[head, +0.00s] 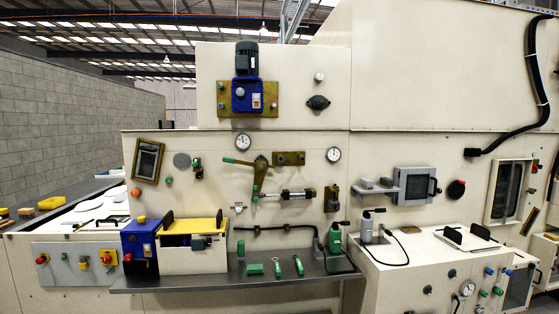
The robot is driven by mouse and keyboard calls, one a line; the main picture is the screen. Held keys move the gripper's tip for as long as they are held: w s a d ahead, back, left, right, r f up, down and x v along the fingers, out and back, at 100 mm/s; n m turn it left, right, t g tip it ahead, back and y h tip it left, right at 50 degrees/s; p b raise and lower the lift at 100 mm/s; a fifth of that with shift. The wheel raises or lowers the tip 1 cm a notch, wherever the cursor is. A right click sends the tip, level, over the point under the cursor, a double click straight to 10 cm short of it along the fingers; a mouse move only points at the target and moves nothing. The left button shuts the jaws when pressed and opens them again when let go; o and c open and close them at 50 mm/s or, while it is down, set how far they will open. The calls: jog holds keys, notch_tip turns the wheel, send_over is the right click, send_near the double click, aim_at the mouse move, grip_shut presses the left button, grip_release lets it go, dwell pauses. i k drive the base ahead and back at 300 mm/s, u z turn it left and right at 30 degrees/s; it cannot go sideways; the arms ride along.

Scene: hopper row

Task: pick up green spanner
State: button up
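Two slim green tools lie on the dark grey shelf at the lower middle of the head view. The right one (299,265) has a pale end and looks most like a spanner. The left one (277,269) is similar in size, and both are too small to tell for certain. A wider green block (255,269) lies to their left. Nothing covers these items. My gripper is not in view.
The dark grey shelf (225,284) juts from the cream machine panel. A green bottle-like device (335,240) stands at its back right, with a black hose beside it. A blue box (140,246) with a yellow knob stands at its left. The shelf's front strip is mostly clear.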

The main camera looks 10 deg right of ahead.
aim_at(278, 271)
jog(key=i, duration=1.55)
